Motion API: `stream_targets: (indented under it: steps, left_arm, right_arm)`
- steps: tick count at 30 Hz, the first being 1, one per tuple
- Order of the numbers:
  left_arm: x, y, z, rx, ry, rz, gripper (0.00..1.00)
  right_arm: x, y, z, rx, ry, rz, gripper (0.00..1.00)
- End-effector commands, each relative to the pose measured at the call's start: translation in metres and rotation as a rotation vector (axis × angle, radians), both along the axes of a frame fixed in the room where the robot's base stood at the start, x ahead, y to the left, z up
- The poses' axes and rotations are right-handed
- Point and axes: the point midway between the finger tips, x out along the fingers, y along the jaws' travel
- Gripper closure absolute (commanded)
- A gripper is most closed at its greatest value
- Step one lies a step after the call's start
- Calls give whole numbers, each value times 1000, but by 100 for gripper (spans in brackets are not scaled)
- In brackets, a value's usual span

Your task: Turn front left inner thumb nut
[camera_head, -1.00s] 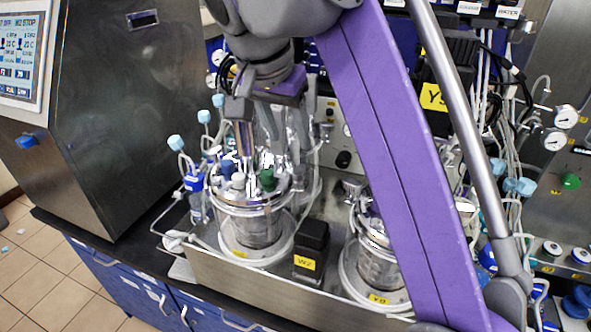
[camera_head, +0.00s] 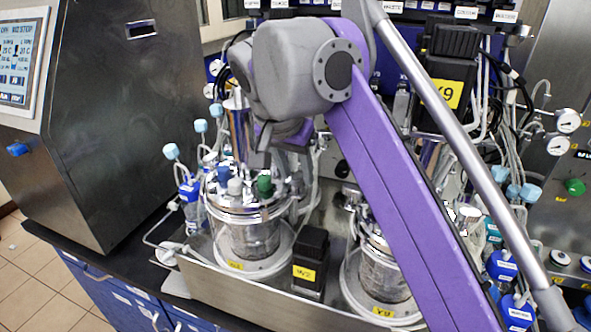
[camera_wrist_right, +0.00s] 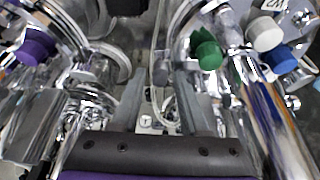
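The left glass bioreactor vessel (camera_head: 248,238) stands in the steel tray, with blue, grey and green caps on its metal head plate. My right gripper (camera_head: 282,150) is low behind the right side of this head plate, partly hidden by its own wrist. In the right wrist view, the two grey fingers of the right gripper (camera_wrist_right: 163,92) are apart, with thin tubing and small fittings between and beyond them. The green cap (camera_wrist_right: 208,54) is just right of the fingers. I cannot make out a thumb nut for certain. My left gripper is not in view.
The right vessel (camera_head: 385,275) stands close by, partly behind my purple arm. A black block (camera_head: 311,255) with a yellow label is between the vessels. A purple cap (camera_wrist_right: 36,47) and metal fittings crowd the left of the wrist view. Tubes and bottles stand around the tray.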

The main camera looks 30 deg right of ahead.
Motion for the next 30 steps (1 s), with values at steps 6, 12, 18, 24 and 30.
stream_targets:
  steps: [6, 12, 18, 24, 30]
  left_arm:
    - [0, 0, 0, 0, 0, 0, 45]
    - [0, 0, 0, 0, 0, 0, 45]
    - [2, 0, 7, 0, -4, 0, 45]
    - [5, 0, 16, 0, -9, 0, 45]
    - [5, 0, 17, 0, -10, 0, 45]
  right_arm:
    - [0, 0, 0, 0, 0, 0, 97]
    - [0, 0, 0, 0, 0, 0, 100]
    - [-2, -1, 2, 1, 1, 76, 100]
    - [-2, -2, 2, 2, 0, 222, 100]
    - [-2, -2, 0, 0, 1, 267, 100]
